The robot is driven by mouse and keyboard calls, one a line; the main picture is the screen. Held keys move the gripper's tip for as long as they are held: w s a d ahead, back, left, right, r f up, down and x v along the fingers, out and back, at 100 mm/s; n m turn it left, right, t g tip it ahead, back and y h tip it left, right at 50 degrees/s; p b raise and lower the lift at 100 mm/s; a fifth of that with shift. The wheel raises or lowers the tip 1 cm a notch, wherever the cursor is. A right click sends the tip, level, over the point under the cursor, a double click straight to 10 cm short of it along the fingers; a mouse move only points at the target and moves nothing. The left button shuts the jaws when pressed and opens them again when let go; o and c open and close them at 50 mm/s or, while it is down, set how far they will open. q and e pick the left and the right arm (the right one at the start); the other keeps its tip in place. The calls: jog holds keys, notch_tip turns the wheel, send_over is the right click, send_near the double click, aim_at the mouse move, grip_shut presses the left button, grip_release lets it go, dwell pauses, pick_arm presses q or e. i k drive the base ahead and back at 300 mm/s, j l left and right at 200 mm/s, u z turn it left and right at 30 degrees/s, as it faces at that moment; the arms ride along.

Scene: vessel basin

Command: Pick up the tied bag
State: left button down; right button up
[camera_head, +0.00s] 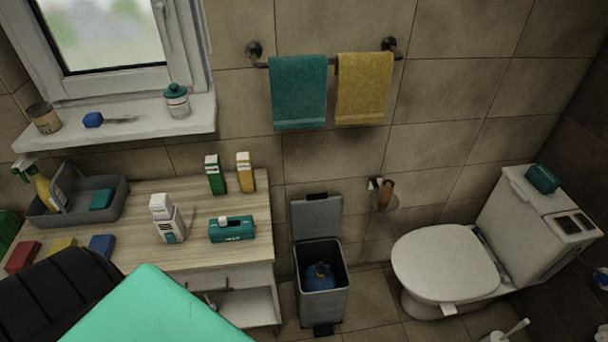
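The tied bag (320,275) is blue with a gathered top. It sits down inside the grey pedal bin (322,309), below its rim. The bin stands on the floor, right of the wooden counter, and its lid (316,217) is raised against the wall. The bag's lower part is hidden by the bin's front wall. Neither of my grippers shows in the head view.
The wooden counter (200,253) holds several bottles, boxes, sponges and a grey caddy (80,212). An open cabinet is below it. A toilet (445,262) stands to the right. A large teal surface and a black ribbed part fill the lower left foreground.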

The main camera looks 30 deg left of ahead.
aim_at(319, 276)
jog(key=u, duration=0.95)
